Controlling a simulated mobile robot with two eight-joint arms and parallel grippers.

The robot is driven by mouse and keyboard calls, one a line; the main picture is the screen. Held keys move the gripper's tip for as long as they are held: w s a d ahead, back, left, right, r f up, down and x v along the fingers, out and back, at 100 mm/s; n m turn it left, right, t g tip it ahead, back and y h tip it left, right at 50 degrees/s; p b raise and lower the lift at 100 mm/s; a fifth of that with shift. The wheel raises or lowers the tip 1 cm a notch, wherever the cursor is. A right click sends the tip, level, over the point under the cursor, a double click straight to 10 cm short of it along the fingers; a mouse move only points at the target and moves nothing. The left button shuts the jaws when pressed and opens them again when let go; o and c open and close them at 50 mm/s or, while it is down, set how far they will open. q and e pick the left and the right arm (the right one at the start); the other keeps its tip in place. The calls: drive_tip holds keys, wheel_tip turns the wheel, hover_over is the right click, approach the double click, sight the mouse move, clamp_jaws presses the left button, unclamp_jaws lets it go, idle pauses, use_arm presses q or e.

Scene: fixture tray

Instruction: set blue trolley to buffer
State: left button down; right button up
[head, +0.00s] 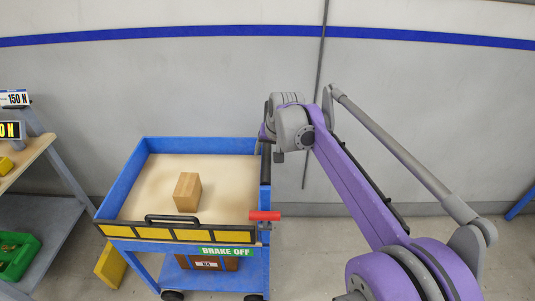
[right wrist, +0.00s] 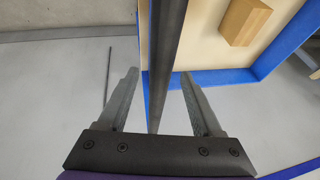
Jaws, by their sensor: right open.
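The blue trolley (head: 133,172) stands left of centre in the head view, with a pale wooden top and a label reading BRAKE OFF (head: 226,251). A red lever (head: 265,215) sticks out at its front right corner. A dark bar (head: 265,164) runs along its right side; it also shows in the right wrist view (right wrist: 165,50). My right gripper (right wrist: 158,76) is open, with a finger on each side of this bar and visible gaps to both. In the head view, its fingers are mostly hidden at the trolley's far right. My left gripper is out of view.
A wooden block (head: 187,192) lies on the trolley top, and a brown box (head: 207,263) on its lower shelf. A yellow piece (head: 110,266) stands by its front left. A shelf rack (head: 55,235) with a green bin (head: 17,252) is at left. The floor at right looks clear.

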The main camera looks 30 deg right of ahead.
drive_tip(key=shift+w+f, duration=0.25)
drive_tip(key=shift+f, duration=0.3)
clamp_jaws()
idle(1.1)
